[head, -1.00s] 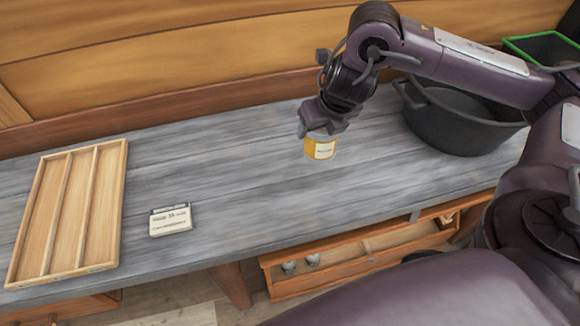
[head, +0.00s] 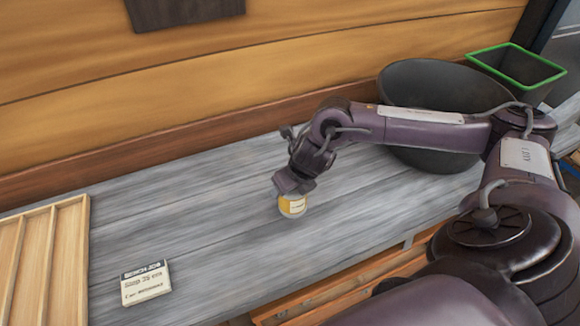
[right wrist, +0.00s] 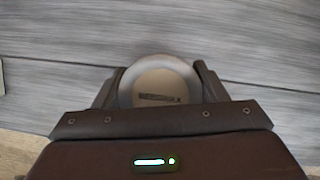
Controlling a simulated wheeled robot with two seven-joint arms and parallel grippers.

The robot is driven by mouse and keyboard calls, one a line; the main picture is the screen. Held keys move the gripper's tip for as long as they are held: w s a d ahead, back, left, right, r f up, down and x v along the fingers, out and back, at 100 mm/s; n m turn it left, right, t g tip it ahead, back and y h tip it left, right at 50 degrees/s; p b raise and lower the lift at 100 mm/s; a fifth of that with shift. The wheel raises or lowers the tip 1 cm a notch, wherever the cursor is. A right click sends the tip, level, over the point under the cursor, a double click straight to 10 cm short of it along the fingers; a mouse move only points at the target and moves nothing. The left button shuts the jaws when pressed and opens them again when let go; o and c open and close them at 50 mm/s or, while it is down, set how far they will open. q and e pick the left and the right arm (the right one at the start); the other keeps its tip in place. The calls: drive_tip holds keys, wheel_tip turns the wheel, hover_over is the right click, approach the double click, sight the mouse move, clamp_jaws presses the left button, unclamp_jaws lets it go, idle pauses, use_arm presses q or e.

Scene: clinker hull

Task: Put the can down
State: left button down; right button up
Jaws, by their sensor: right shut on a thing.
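The can (head: 292,207) is yellow with a pale label and stands upright at or just above the grey bench top. I cannot tell whether its base touches the wood. My right gripper (head: 291,192) is shut on the can from above. In the right wrist view the can's round lid (right wrist: 160,88) sits between the two fingers of the gripper (right wrist: 160,84). My left gripper is not in view.
The grey bench top (head: 200,220) is clear around the can. A white and black card (head: 146,284) lies to the left, beside a wooden divided tray (head: 45,255). A large dark tub (head: 440,95) and a green-rimmed bin (head: 515,68) stand to the right. An open drawer (head: 345,290) is below the bench's front edge.

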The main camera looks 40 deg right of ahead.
drive_tip(key=shift+f, duration=0.25)
drive_tip(key=shift+s+f, duration=0.1)
drive_tip(key=shift+f, duration=0.2)
wheel_tip(320, 180, down, 3)
drive_tip(key=shift+f, duration=0.45)
drive_tip(key=o, duration=1.3)
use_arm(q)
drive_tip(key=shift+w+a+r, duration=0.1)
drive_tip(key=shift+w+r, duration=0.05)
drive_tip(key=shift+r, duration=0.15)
